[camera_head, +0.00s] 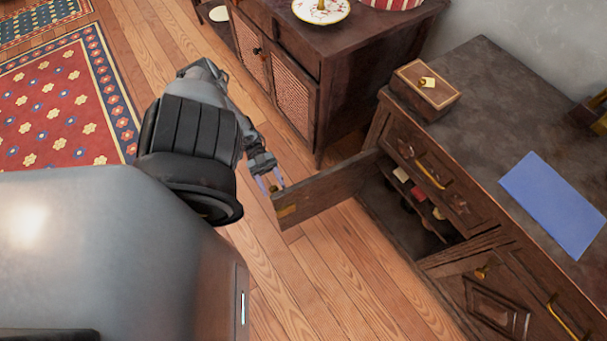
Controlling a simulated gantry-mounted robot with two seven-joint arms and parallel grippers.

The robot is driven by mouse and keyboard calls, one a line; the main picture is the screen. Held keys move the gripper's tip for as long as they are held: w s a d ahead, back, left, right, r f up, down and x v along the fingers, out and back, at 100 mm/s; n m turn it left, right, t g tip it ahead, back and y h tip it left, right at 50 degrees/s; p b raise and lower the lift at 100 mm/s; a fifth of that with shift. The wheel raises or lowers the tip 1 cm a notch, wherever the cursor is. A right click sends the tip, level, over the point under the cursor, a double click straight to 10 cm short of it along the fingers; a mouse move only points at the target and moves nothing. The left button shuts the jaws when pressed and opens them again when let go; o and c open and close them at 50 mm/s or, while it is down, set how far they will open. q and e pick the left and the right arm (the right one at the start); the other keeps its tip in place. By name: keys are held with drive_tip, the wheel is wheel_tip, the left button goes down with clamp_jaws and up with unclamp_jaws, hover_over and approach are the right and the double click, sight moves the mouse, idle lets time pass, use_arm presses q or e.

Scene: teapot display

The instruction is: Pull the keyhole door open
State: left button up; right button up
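The keyhole door (325,188) is a dark wooden door on the cabinet at right. It stands swung wide open, with a brass plate (287,210) near its free edge. My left gripper (271,184) is at the free edge of this door. Its two pale purple fingers are apart, with a small brass part of the door close to their tips. I cannot tell whether they touch it. My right gripper is not in view.
The cabinet (480,105) has shelves with small items (418,193) inside. On top are a small box (425,88) and a blue sheet (553,203). Another cabinet (330,50) stands behind the door. A second door (465,255) is at lower right. Wooden floor (335,270) is clear in front.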

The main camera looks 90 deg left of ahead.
use_arm(q)
drive_tip(key=shift+a, duration=0.15)
drive_tip(key=shift+s+a, duration=0.15)
drive_tip(key=shift+a, duration=0.05)
drive_tip(key=b+v, duration=0.2)
drive_tip(key=v, duration=0.8)
